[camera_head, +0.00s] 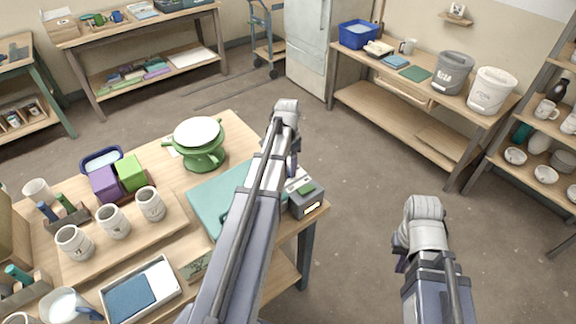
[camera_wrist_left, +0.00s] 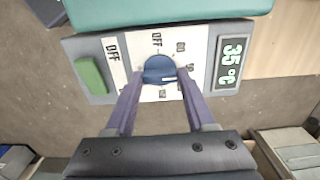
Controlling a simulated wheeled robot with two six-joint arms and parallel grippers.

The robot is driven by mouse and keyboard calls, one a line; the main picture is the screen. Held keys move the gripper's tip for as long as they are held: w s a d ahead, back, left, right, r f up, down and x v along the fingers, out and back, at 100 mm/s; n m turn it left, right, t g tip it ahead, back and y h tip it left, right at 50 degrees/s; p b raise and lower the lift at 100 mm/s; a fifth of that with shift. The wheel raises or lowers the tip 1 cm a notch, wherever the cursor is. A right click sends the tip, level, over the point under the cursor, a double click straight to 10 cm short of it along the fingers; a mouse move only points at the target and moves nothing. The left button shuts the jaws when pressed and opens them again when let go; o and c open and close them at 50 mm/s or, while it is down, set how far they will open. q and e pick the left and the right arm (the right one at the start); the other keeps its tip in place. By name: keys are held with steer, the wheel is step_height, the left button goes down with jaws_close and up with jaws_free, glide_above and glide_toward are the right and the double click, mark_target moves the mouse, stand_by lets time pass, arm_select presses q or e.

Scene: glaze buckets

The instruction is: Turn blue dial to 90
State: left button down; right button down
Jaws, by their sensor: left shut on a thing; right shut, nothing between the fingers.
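A grey control box (camera_wrist_left: 73,48) has a round blue dial (camera_wrist_left: 158,66) on its white face, a green switch (camera_wrist_left: 91,76) marked OFF and a display (camera_wrist_left: 229,62) reading 35°C. My left gripper (camera_wrist_left: 158,78) is shut on the blue dial, one purple finger on each side. The dial's face carries an OFF mark and several numbers, partly hidden or too blurred to read surely. In the head view the control box (camera_head: 309,205) sits at the table's right corner, its dial hidden behind my left arm. My right gripper (camera_head: 401,262) is shut and empty over the floor, mostly hidden by its arm.
A teal slab (camera_head: 212,203) lies beside the box. A green stand with a white top (camera_head: 198,133), several mugs, a tray (camera_head: 140,290) and purple and green blocks crowd the table. A side table with buckets (camera_head: 453,72) stands back right. The floor between is clear.

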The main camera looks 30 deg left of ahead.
mark_target(288, 168)
stand_by(0.3)
arm_select(q)
steer(key=shift+c, duration=1.2)
jaws_free()
steer(key=shift+r, duration=0.1)
step_height(288, 168, up, 8)
steer(key=p, duration=0.8)
steer(key=shift+f, duration=0.2)
